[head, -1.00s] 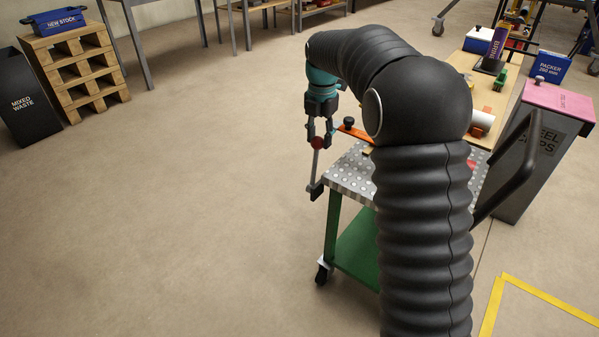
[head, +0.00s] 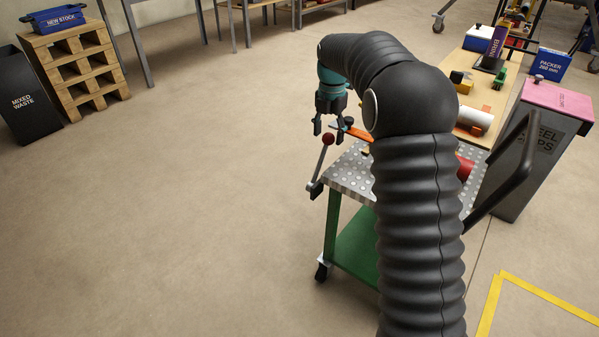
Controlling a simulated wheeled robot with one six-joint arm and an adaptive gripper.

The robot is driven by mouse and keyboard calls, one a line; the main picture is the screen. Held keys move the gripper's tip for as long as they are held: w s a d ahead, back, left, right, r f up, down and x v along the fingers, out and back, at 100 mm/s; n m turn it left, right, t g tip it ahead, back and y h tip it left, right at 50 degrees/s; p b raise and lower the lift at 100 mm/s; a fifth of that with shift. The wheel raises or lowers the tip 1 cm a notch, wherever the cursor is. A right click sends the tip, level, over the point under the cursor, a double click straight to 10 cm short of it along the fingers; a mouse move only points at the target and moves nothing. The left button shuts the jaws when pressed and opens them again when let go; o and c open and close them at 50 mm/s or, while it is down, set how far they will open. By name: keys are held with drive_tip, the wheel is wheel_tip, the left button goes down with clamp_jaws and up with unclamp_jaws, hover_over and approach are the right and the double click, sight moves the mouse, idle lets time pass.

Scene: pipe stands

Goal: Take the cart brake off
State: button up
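The green-legged cart (head: 347,183) has a perforated metal top. Its brake lever (head: 321,165) rises from a dark pivot at the cart's left edge. The lever ends in a dark red knob (head: 328,139) and leans a little to the right. My gripper (head: 328,128) points down just above the knob. Its fingers are apart with nothing held between them. Whether a fingertip touches the knob cannot be told. My arm hides much of the cart top.
An orange-handled item (head: 351,130) lies behind the lever. A wooden table (head: 490,97) with several parts stands behind the cart. A dark bin with a pink lid (head: 558,98) stands to the right.

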drive_tip(key=shift+r, duration=3.5)
drive_tip(key=shift+s+r, duration=0.3)
drive_tip(key=s+d+r+m+t, duration=0.2)
drive_tip(key=s+d+r+m, duration=0.15)
drive_tip(key=s+m, duration=0.5)
drive_tip(key=s+d+r+m+t, duration=0.15)
drive_tip(key=s+r+m, duration=0.35)
drive_tip(key=s, duration=0.7)
drive_tip(key=s+d+f+m+t, duration=0.1)
drive_tip(key=s+f+m, duration=0.3)
drive_tip(key=s+m, duration=0.3)
drive_tip(key=s+d+f+m+t, duration=0.1)
drive_tip(key=s+f+m, duration=0.4)
drive_tip(key=s+m, duration=0.3)
drive_tip(key=s, duration=0.4)
drive_tip(key=shift+d+f, duration=0.15)
